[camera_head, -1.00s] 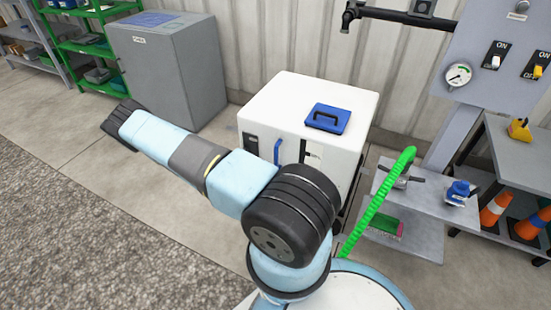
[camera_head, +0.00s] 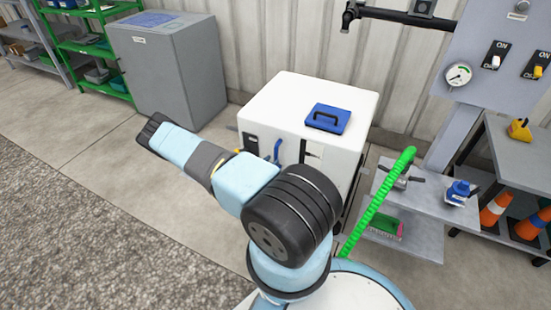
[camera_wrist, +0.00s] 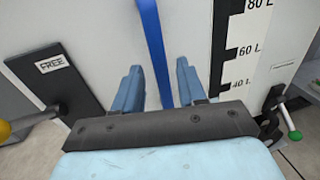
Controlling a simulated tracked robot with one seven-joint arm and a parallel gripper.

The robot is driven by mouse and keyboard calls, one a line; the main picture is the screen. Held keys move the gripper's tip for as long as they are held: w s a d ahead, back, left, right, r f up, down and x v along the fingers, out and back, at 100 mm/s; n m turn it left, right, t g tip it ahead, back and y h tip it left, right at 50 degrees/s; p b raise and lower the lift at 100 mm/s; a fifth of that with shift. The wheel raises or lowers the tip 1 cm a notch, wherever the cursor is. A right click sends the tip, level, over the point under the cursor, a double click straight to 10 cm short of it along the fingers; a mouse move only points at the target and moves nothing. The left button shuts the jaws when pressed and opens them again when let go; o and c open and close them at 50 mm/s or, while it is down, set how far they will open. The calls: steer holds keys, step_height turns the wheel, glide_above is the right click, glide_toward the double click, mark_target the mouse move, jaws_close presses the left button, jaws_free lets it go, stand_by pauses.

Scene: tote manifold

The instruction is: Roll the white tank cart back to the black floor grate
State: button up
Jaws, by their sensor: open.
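The cart's front (camera_wrist: 100,30) shows a dark plate marked FREE (camera_wrist: 55,65), and a litre scale (camera_wrist: 240,50). My gripper is hidden behind my arm in the head view. No black floor grate is visible.
A yellow-knobbed lever (camera_wrist: 25,123) is left of my gripper; a green-knobbed valve (camera_wrist: 282,118) is right. A grey cabinet (camera_head: 170,75) stands left of the cart. A green hose (camera_head: 375,205) and a grey bench (camera_head: 425,200) are on the right. Floor at left is open.

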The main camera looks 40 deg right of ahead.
mark_target(276, 157)
steer(key=shift+w+d, duration=0.25)
steer(key=shift+d, duration=0.9)
steer(key=shift+w+d, duration=0.2)
steer(key=shift+d, duration=0.95)
steer(key=shift+c, duration=0.3)
jaws_close()
